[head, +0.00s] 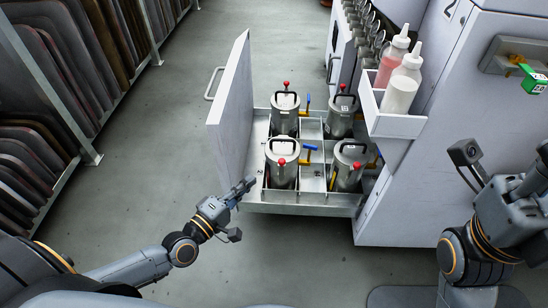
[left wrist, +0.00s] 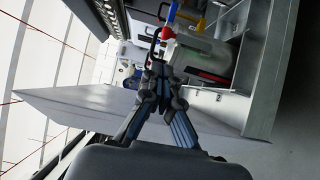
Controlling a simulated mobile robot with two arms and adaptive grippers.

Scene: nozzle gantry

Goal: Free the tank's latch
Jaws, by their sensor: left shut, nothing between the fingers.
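Several steel tanks stand upright in a pulled-out drawer (head: 305,203), each with a black handle and red knob. They include a front-left tank (head: 281,174), a front-right tank (head: 347,178), a back-left tank (head: 284,122) and a back-right tank (head: 340,123). A blue-and-yellow latch lever (head: 310,147) sits behind the front-left tank; a yellow lever (head: 333,180) is left of the front-right tank. My left gripper (head: 247,184) is shut and empty at the drawer's front-left corner. In the left wrist view a tank (left wrist: 205,60) lies beyond its fingertips (left wrist: 158,72). My right gripper's fingers are unclear.
The tall drawer front panel (head: 232,110) stands left of the tanks, close to my left gripper. A white side bin (head: 390,124) with squeeze bottles hangs on the cabinet (head: 445,130). A rack of dark panels (head: 50,100) lines the left. Floor between is clear.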

